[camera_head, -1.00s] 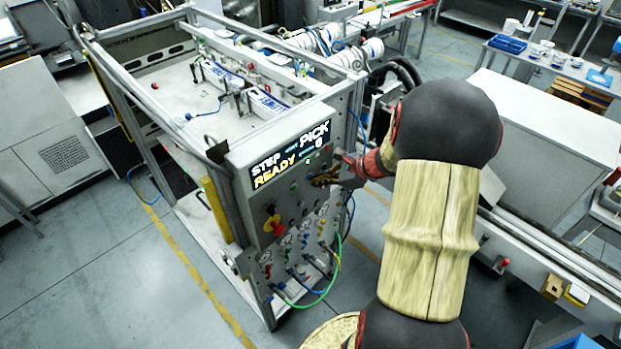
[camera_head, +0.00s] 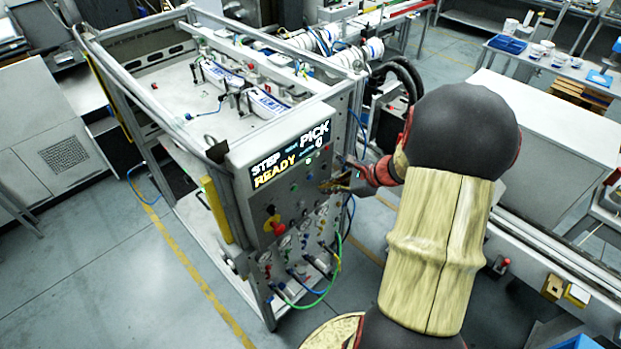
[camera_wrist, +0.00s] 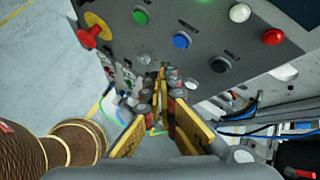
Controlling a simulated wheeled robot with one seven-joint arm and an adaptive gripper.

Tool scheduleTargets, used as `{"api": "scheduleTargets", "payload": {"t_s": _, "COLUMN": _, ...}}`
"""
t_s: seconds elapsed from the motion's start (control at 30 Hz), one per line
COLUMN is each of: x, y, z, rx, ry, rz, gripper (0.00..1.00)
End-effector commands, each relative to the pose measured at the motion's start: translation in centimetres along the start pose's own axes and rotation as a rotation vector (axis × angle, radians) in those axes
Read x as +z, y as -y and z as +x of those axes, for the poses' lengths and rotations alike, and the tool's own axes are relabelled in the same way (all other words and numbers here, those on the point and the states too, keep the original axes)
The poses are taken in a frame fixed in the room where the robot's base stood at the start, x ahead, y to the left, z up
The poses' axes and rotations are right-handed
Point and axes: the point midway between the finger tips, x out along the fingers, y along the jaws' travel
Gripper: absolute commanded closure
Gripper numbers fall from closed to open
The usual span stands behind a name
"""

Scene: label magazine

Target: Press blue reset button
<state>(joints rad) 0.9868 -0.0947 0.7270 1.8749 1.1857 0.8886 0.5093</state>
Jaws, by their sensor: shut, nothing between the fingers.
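The blue button (camera_wrist: 181,41) is on the grey control panel (camera_wrist: 200,57), between a green button (camera_wrist: 140,16) and a black button (camera_wrist: 220,64) in the wrist view. My gripper (camera_wrist: 161,74) is shut and empty, its fingertips below and slightly left of the blue button in that view. The tips look apart from the button, though their depth to the panel is hard to judge. In the head view my gripper (camera_head: 330,186) is at the right side of the panel, beside its button rows.
A red knob on yellow (camera_wrist: 97,30), a white button (camera_wrist: 239,12) and a red button (camera_wrist: 272,37) are on the same panel. The display (camera_head: 291,155) reads STEP, PICK, READY. Coloured hoses (camera_head: 325,290) hang below, near gauges. Open floor is to the left.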

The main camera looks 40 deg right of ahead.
Motion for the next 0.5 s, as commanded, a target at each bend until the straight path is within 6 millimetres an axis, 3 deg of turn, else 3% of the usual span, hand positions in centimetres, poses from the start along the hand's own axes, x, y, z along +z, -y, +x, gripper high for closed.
{"api": "scheduleTargets", "payload": {"t_s": 0.23, "x": -1.1, "y": -1.1, "z": -1.5, "rx": -0.001, "ry": -0.001, "rz": 0.000, "gripper": 1.00}}
{"api": "scheduleTargets", "payload": {"t_s": 0.5, "x": -1.4, "y": -1.4, "z": -1.9, "rx": 0.000, "ry": 0.000, "rz": -0.001, "gripper": 1.00}}
